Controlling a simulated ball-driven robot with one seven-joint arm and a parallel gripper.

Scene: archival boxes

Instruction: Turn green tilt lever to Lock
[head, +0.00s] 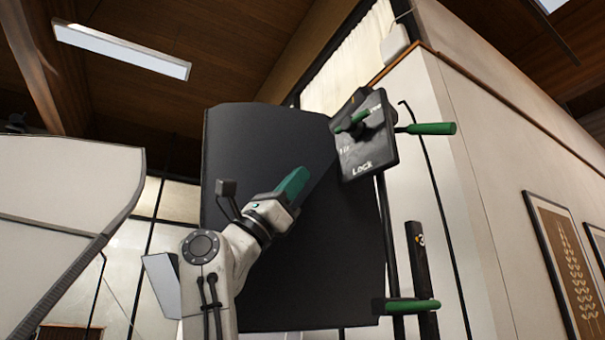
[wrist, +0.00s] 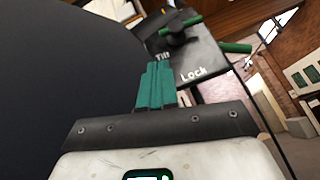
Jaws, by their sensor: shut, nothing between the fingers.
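A dark tilted panel (head: 372,158) carries a white "Lock" label near its lower edge and a smaller label, which reads "Tilt" in the wrist view. A short green lever (head: 350,122) lies across its upper part beside a dark hub, away from "Lock". It also shows in the wrist view (wrist: 192,20). A longer green handle (head: 432,128) sticks out past the panel's right edge; whether it joins the hub is unclear. My gripper (head: 304,172) has teal fingers, shut and empty, below left of the panel. In the wrist view the fingers (wrist: 156,66) point toward the panel, apart from the lever.
A large dark curved board (head: 270,130) stands behind my gripper. A lower green handle (head: 405,306) sits on the stand's dark post (head: 420,260). A pale wall (head: 500,160) with framed pictures is at right. A white curved panel (head: 65,200) is at left.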

